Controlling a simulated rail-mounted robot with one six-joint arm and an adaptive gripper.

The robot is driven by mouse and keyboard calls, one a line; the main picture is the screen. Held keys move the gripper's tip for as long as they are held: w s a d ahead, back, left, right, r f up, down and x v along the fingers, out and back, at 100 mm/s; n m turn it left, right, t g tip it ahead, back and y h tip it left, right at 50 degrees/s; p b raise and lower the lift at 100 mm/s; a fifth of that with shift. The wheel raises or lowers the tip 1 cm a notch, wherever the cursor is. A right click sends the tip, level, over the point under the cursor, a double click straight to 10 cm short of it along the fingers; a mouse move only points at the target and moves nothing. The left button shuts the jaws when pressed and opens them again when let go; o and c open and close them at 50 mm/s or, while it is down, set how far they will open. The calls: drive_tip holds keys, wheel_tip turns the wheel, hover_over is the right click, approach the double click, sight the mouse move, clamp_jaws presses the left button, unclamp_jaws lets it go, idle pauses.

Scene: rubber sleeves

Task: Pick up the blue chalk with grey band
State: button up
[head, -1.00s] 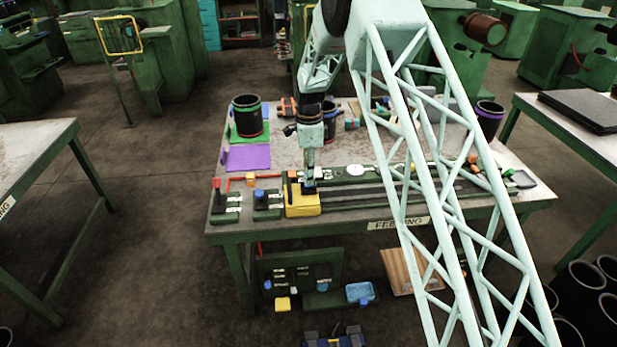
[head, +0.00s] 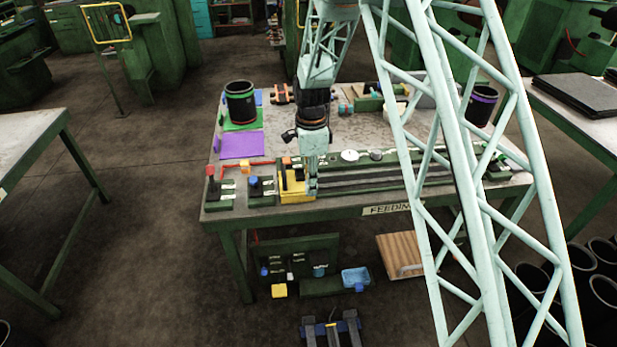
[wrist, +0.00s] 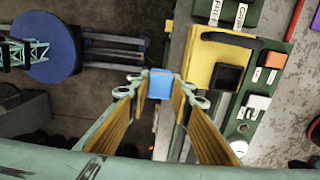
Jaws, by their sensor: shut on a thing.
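My gripper (head: 312,190) points down at the front edge of the work table, just right of a yellow block (head: 291,190). In the wrist view my gripper (wrist: 160,88) is shut on a blue chalk (wrist: 160,84), which shows as a bright blue block between the fingertips. Its grey band cannot be made out. In that view the yellow block (wrist: 215,52), with a dark square opening, lies just right of the fingers. The chalk is hidden in the head view.
Open floor lies to the left.

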drive_tip(key=shift+s+d, duration=0.2)
drive_tip(key=shift+s, duration=0.65)
drive_tip(key=shift+d, duration=0.1)
